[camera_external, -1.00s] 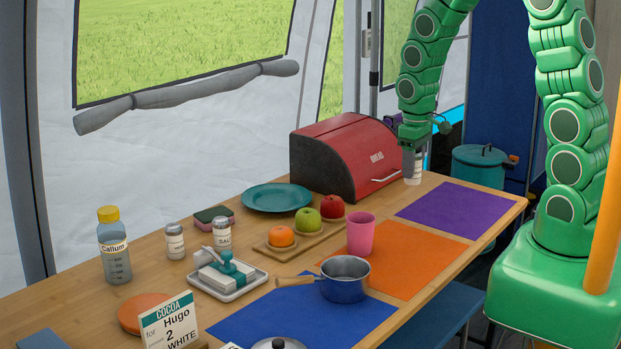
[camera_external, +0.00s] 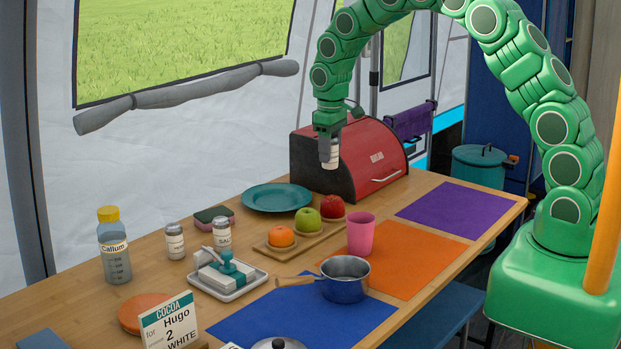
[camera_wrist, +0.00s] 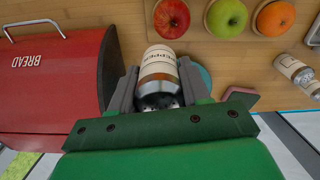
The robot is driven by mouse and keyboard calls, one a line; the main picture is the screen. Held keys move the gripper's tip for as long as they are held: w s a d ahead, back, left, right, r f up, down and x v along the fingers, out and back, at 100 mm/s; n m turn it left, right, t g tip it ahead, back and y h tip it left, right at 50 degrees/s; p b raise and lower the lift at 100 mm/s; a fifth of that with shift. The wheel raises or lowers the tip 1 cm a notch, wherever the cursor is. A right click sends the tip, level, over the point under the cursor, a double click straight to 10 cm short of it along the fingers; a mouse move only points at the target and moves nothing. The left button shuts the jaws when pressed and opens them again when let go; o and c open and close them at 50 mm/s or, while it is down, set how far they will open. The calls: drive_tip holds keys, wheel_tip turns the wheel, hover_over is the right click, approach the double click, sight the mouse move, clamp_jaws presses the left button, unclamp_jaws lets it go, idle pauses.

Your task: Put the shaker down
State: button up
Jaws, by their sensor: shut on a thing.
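My gripper (camera_external: 328,152) is shut on the pepper shaker (camera_external: 329,153), a small pale container with a metal end. In the wrist view the shaker (camera_wrist: 159,72) sits between both fingers, with part of the word "PEPPER" on its label. In the external view it hangs in the air in front of the bread bin (camera_external: 350,160), above the height of the fruit. The wooden table (camera_external: 445,185) lies below. A salt shaker (camera_external: 222,233) and another small labelled shaker (camera_external: 175,241) stand on the table to the left.
A teal plate (camera_external: 277,198), a fruit board (camera_external: 290,249) with apples and an orange, a pink cup (camera_external: 361,234) and a blue saucepan (camera_external: 344,283) are nearby. The purple mat (camera_external: 455,207) is clear; the orange mat (camera_external: 405,258) is mostly bare.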

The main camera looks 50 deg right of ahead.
drive_tip(key=shift+w+a, duration=0.4)
drive_tip(key=shift+w, duration=0.25)
drive_tip(key=shift+w+f, duration=0.15)
drive_tip(key=shift+w, duration=0.35)
drive_tip(key=w+f, duration=0.1)
drive_tip(key=w, duration=0.1)
drive_tip(key=w+f, duration=0.1)
drive_tip(key=w, duration=0.2)
drive_tip(key=w+f, duration=0.1)
drive_tip(key=w, duration=0.2)
drive_tip(key=shift+d+f, duration=0.1)
drive_tip(key=shift+f, duration=0.3)
hover_over(284, 200)
drive_tip(key=shift+f, duration=4.5)
drive_tip(key=shift+f, duration=0.1)
drive_tip(key=o, duration=1.1)
